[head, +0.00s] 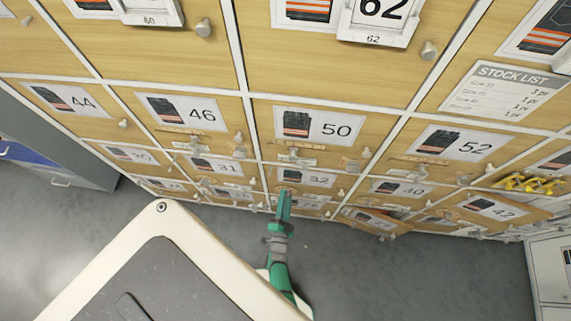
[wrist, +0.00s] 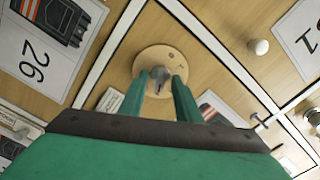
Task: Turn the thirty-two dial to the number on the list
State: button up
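The thirty-two door, with its label (head: 306,178), is low in the middle of the locker wall in the head view. My gripper (head: 285,192) reaches up to the wall just left of and below that label. In the wrist view a round wooden dial (wrist: 149,61) with a grey knob (wrist: 160,76) is straight ahead. The green fingers of my gripper (wrist: 163,80) stand either side of the knob; I cannot tell whether they press on it. The dial's marks are too small to read. The stock list (head: 503,92) hangs at upper right, its lines blurred.
Doors numbered 46, 50 and 52 are above. A door (head: 370,222) at lower right stands out from the wall. Yellow objects (head: 530,184) are at the right. In the wrist view a 26 label (wrist: 40,40) and a round door knob (wrist: 259,46) flank the dial. Grey floor is open below.

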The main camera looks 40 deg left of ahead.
grip_shut()
jog(key=shift+r+n, duration=0.1)
jog(key=shift+n, duration=3.7)
grip_release()
jog(key=shift+a, duration=0.1)
